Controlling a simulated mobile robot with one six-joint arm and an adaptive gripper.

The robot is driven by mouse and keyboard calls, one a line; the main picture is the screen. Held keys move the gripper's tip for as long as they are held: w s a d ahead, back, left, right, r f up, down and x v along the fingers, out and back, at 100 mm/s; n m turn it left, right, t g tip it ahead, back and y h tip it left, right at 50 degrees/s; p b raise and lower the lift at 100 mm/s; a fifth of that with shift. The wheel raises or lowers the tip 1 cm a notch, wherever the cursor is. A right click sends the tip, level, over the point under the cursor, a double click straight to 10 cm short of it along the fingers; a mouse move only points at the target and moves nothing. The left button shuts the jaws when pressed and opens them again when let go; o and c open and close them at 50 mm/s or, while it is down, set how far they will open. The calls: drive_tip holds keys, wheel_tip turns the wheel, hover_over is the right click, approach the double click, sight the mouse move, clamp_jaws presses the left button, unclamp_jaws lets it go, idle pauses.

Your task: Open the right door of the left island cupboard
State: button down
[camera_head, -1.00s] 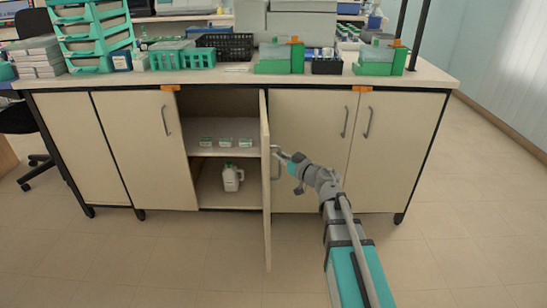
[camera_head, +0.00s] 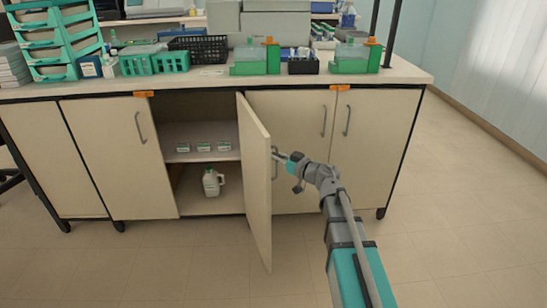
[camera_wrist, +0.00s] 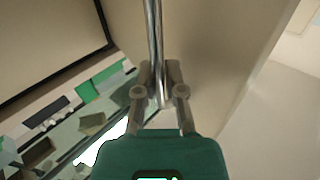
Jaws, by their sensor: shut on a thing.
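The right door (camera_head: 255,185) of the left island cupboard stands wide open, swung out toward me in the head view. Its metal handle (camera_head: 275,163) is on the face turned to the right. My gripper (camera_head: 283,157) is at this handle. In the wrist view, my gripper (camera_wrist: 160,90) is shut on the upright metal handle (camera_wrist: 154,40), with one finger on each side. The door panel (camera_wrist: 210,60) lies just behind it. The cupboard's left door (camera_head: 118,155) is closed.
Inside the open cupboard, several small boxes (camera_head: 203,147) sit on the shelf (camera_head: 215,157) and a white jug (camera_head: 212,182) stands below. The right cupboard's doors (camera_head: 378,145) are closed beside my arm. The floor (camera_head: 190,270) in front is clear.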

drive_tip(key=c, duration=0.7)
unclamp_jaws()
drive_tip(key=shift+s+f, duration=0.1)
drive_tip(key=shift+s, duration=0.05)
drive_tip(key=shift+a, duration=0.1)
drive_tip(key=shift+v, duration=5.95)
